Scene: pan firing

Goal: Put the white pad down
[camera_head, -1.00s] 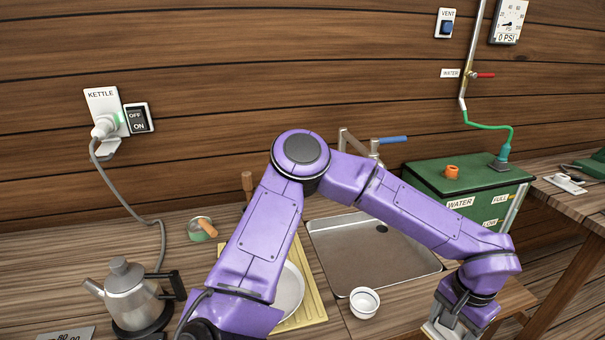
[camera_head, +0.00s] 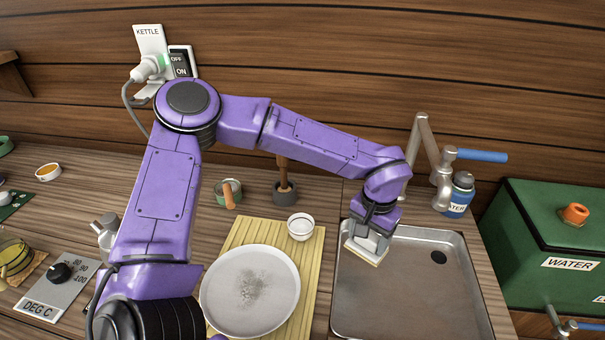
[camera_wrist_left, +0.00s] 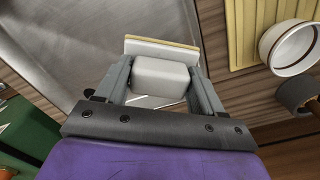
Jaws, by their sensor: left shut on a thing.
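My left gripper (camera_head: 370,246) is shut on the white pad (camera_head: 364,256), a small white block with a cream-edged plate at its far end. In the left wrist view the pad (camera_wrist_left: 160,76) sits between the two fingers of the gripper (camera_wrist_left: 161,88). In the head view the gripper and pad are over the back left part of the metal sink tray (camera_head: 455,300). I cannot tell whether the pad touches anything below it. My right gripper is not in view.
A slatted mat (camera_head: 312,262) left of the sink bears a white plate (camera_head: 222,300) with grey powder and a small white cup (camera_head: 300,227). A tap (camera_head: 440,170) and blue bottle (camera_head: 459,196) stand behind the sink.

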